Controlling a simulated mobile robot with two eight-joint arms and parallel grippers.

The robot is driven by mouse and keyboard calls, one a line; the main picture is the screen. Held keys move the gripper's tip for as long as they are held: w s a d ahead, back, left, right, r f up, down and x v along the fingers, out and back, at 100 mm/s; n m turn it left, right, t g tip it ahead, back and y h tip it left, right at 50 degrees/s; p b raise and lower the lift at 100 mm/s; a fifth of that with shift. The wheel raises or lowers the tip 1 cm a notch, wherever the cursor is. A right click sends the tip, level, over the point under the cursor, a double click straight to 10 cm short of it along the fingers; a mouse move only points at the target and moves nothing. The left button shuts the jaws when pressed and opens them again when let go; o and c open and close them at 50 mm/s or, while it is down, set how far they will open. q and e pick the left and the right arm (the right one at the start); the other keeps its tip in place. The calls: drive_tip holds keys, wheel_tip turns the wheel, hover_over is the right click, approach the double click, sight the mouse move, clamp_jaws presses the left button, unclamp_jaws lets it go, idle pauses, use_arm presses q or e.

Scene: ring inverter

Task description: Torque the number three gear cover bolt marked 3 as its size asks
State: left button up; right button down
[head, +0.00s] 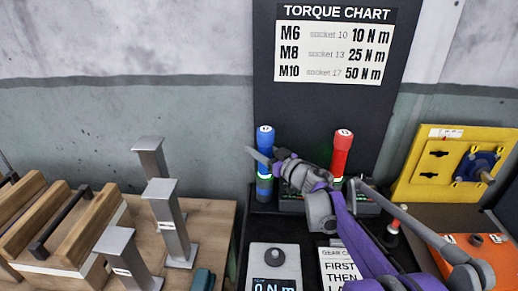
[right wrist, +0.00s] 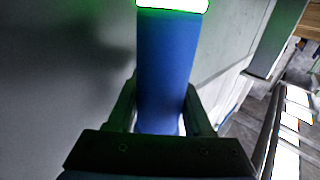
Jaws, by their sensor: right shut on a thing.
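A blue-handled tool (head: 264,142) stands upright in a dark rack (head: 262,205) against the back board. My right gripper (head: 268,160) is shut on it, reaching in from the right. In the right wrist view the blue handle (right wrist: 165,70) runs between the fingers, with a glowing green ring at the top edge. A red-handled tool (head: 342,150) stands upright to the right. The torque chart (head: 335,45) reads M6 10 N m, M8 25 N m, M10 50 N m. I make out no bolt marked 3. My left gripper is out of view.
A readout box (head: 273,257) showing 0 N m and a partly hidden gear cover card (head: 338,265) are at the front. A yellow panel (head: 425,165) and an orange part (head: 478,245) are at right. Metal posts (head: 170,225) and a wooden rack (head: 60,230) are at left.

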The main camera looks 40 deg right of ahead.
drive_tip(key=shift+f, duration=0.15)
drive_tip(key=shift+c, duration=1.1)
unclamp_jaws()
drive_tip(key=s, duration=0.7)
drive_tip(key=s+d, duration=0.1)
drive_tip(key=s, duration=0.2)
drive_tip(key=shift+s, duration=0.4)
